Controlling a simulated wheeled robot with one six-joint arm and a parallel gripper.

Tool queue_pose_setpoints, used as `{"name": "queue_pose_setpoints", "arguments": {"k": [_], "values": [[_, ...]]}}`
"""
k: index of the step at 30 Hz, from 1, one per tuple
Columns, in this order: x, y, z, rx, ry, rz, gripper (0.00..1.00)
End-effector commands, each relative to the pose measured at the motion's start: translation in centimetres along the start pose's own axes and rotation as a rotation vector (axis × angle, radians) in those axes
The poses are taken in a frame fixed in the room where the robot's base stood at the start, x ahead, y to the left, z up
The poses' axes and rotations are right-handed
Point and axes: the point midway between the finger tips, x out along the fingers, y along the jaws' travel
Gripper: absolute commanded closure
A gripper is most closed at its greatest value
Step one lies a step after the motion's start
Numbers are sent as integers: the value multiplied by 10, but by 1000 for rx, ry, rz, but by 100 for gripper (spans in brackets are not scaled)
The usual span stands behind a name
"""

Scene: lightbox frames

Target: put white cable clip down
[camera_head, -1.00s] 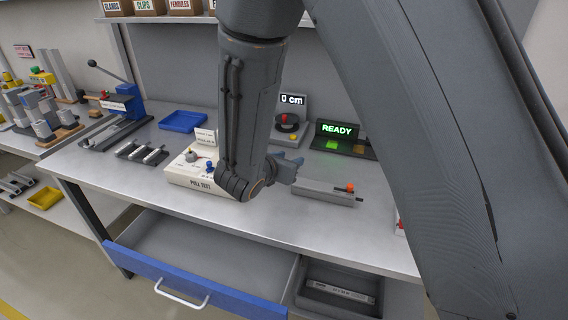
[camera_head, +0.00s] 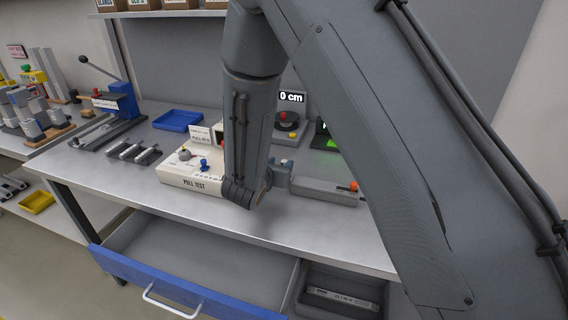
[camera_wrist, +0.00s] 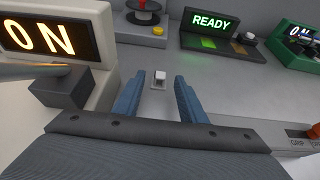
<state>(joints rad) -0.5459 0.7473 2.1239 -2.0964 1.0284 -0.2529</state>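The white cable clip (camera_wrist: 160,77) is a small white block standing on the grey bench top in the wrist view. It lies between the tips of my gripper's two blue fingers, with a visible gap on each side. My gripper (camera_wrist: 158,86) is open, and I see no contact with the clip. In the head view, my gripper (camera_head: 279,178) is mostly hidden behind my own arm, low over the bench (camera_head: 290,228), and the clip cannot be made out.
The cream PULL TEST box (camera_head: 178,179) stands left of my gripper. A grey fixture with an orange knob (camera_head: 325,190) is to the right. The READY panel (camera_wrist: 211,27) and a red-knobbed device (camera_wrist: 142,18) stand behind. A blue-fronted drawer (camera_head: 190,294) hangs open below.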

Motion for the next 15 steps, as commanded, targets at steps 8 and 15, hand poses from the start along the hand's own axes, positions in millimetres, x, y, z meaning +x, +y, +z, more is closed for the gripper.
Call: {"name": "queue_pose_setpoints", "arguments": {"k": [8, 15], "values": [[28, -1, 0, 0, 0, -1, 62], [28, 0, 0, 0, 0, 0, 66]]}}
